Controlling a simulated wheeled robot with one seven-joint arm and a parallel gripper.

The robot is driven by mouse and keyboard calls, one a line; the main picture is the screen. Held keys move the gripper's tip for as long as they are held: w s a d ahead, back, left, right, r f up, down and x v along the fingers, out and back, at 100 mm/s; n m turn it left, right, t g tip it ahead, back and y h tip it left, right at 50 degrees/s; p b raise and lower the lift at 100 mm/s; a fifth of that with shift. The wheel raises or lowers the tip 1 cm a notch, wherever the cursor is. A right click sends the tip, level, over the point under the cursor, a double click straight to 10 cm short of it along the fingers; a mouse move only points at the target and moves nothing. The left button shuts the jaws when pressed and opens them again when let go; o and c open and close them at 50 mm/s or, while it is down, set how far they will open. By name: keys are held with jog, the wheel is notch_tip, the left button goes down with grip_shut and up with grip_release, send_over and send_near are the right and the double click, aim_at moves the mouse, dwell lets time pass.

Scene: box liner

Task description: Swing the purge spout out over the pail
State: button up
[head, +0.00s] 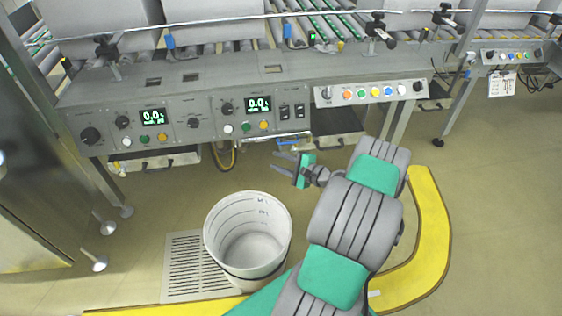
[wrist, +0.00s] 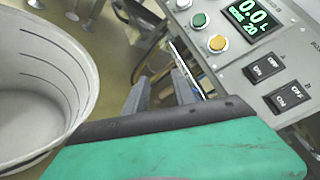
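The white pail (head: 222,248) stands upright on the floor with graduation marks inside; it looks empty. Its wall and rim also fill the left of the wrist view (wrist: 45,75). A slim pipe-like fitting with a blue part (head: 288,141) sits under the console's front edge; I cannot tell for sure that it is the purge spout. In the wrist view a thin shiny bar (wrist: 187,66) shows by the right finger. My gripper (head: 277,162) is open and empty, just below that fitting and above and right of the pail. Its fingers (wrist: 160,88) are apart; contact with the bar cannot be told.
The grey console (head: 190,95) with displays, knobs and switches overhangs the space. A yellow hose (head: 228,155) hangs beneath it. A floor grate (head: 185,270) lies beside the pail. A steel cabinet (head: 25,180) stands at left. Yellow floor edging (head: 432,215) curves at right; floor beyond is clear.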

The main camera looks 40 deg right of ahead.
grip_shut()
dwell(1.2)
jog(key=c, duration=0.6)
grip_release()
jog(key=shift+c, duration=0.2)
jog(key=o, duration=0.6)
jog(key=shift+o, duration=0.2)
jog(key=p+v, duration=0.2)
jog(key=v, duration=0.6)
